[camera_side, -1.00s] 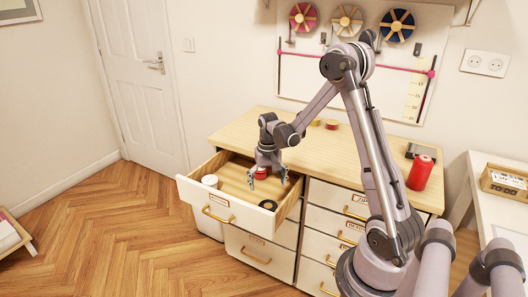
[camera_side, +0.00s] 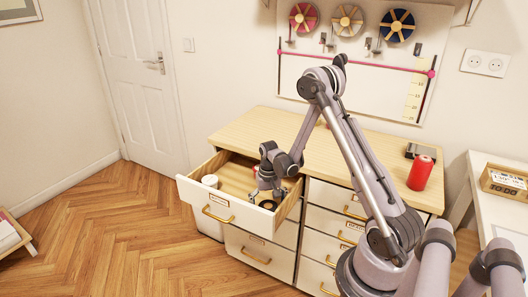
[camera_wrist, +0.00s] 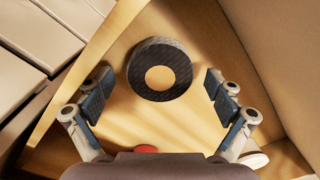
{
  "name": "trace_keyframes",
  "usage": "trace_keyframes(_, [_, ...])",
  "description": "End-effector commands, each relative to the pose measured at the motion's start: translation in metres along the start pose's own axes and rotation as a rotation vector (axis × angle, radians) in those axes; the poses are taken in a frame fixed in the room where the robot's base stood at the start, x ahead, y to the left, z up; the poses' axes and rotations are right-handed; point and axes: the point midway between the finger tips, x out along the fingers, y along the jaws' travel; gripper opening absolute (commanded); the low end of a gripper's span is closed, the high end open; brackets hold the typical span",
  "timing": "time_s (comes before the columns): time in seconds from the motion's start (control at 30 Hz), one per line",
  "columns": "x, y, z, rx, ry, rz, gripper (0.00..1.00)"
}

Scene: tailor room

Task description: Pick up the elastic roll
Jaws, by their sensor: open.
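A black roll (camera_wrist: 160,69) with a round open centre, which looks like the elastic roll, lies flat on the wooden bottom of the open drawer (camera_side: 233,211). In the wrist view it is ahead of and between my gripper's spread fingers (camera_wrist: 158,97), touching neither. In the side view the roll (camera_side: 267,204) is partly hidden below my gripper (camera_side: 267,193), which is down inside the drawer's right front part. My gripper is open and empty.
A white roll (camera_side: 210,181) stands at the drawer's left. A red item (camera_wrist: 146,149) is partly hidden at the bottom of the wrist view. The drawer walls (camera_wrist: 84,52) are close around my gripper. A red cylinder (camera_side: 420,173) stands on the cabinet top.

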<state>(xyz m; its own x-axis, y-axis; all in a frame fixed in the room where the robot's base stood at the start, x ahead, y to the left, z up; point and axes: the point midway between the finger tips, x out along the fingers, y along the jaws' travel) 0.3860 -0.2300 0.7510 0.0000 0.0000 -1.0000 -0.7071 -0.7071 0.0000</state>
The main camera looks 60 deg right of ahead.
Motion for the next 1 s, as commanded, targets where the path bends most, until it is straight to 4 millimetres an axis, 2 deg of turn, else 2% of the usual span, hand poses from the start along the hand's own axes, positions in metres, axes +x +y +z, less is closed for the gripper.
trace_keyframes(0.2, [0.001,0.0,0.0,0.0,0.0,0.0,0.93])
trace_keyframes(0.4, [0.0,0.0,0.0,0.0,0.0,0.0,0.35])
trace_keyframes(0.43, [0.0,0.0,0.0,0.0,0.0,0.0,0.33])
trace_keyframes(0.77, [0.0,0.0,0.0,0.0,0.0,0.0,0.33])
trace_keyframes(1.0, [-0.013,0.0,0.0,0.0,0.0,0.0,0.33])
